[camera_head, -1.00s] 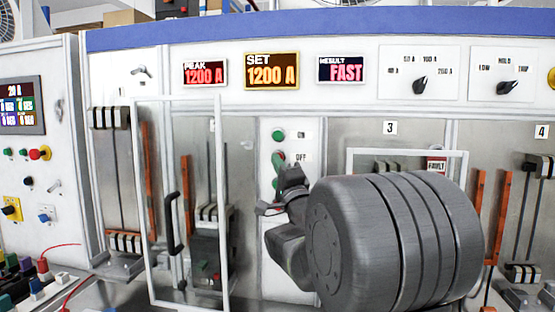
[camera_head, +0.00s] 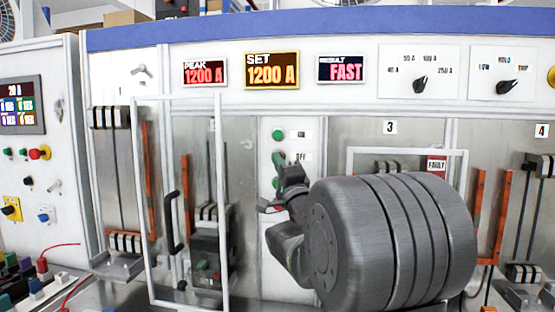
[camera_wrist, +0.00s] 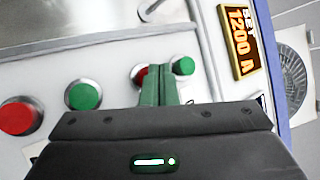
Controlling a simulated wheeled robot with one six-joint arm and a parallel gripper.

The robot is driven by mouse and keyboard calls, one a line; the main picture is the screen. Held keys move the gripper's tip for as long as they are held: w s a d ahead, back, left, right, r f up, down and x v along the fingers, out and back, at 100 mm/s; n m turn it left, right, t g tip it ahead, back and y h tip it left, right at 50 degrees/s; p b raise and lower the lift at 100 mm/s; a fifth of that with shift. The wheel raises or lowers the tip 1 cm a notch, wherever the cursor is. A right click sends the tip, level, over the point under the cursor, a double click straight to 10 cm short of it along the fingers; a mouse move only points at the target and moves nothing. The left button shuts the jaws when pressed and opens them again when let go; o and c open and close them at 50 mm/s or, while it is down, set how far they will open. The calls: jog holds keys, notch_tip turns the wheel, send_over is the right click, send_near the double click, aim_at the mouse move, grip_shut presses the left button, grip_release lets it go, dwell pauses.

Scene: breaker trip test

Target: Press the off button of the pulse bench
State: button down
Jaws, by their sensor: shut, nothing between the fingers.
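The pulse bench's off button, a red one (camera_wrist: 140,74), shows in the wrist view, partly covered by my fingertips. In the head view the word OFF (camera_head: 301,156) is printed beside its place, where my fingers hide much of the button column. A green button (camera_head: 278,134) sits above it; it also shows in the wrist view (camera_wrist: 183,65). My gripper (camera_head: 279,160) is shut and empty, its green fingers (camera_wrist: 160,72) together in front of the panel at the red button's edge. Whether they touch it cannot be told.
Another green button (camera_wrist: 83,95) and a red button (camera_wrist: 18,117) lie further left in the wrist view. Displays (camera_head: 272,70) read PEAK 1200 A, SET 1200 A and RESULT FAST. A framed clear door (camera_head: 139,200) with a black handle stands left of the buttons.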

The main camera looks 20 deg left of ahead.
jog(key=shift+w+a, duration=0.1)
jog(key=shift+w, duration=0.4)
dwell(0.6)
jog(key=shift+s, duration=0.15)
jog(key=shift+s+d+b, duration=0.25)
jog(key=shift+s+b, duration=0.4)
jog(key=shift+s, duration=0.1)
jog(key=s+b, duration=0.1)
jog(key=s, duration=0.1)
jog(key=s+d+b, duration=0.1)
jog(key=s, duration=0.1)
jog(key=shift+s, duration=0.4)
dwell(0.5)
